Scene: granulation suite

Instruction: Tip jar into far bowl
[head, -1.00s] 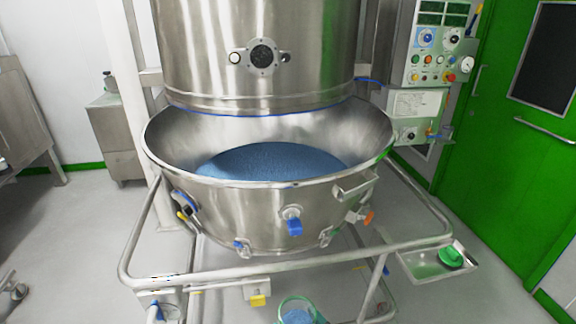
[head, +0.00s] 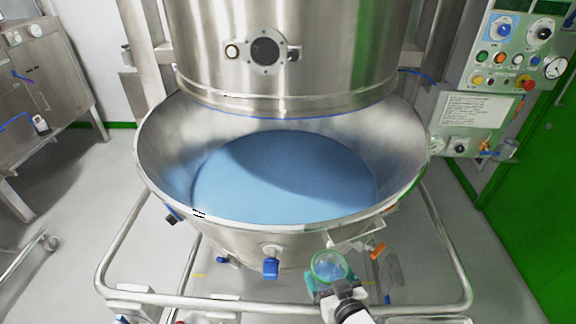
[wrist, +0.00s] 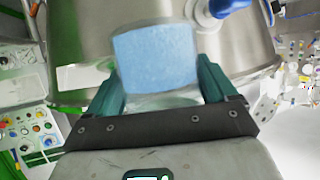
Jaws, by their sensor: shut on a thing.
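The jar (head: 329,266) is clear with a greenish rim and holds light blue granules; it looks roughly upright in the head view. My gripper (head: 331,284) is shut on it, in front of the bowl's near right rim and slightly below it. In the wrist view the jar (wrist: 157,55) sits between the two teal fingers of my gripper (wrist: 160,85). The far bowl (head: 163,165) is a wide steel vessel, part filled with blue granules, under a steel column. The jar is outside the bowl.
A tubular steel frame (head: 105,262) surrounds the bowl. A handle (head: 355,232) and a blue valve (head: 270,267) stick out of the bowl's near side. The steel column (head: 290,80) hangs over the bowl's back. A control panel (head: 500,55) stands at right.

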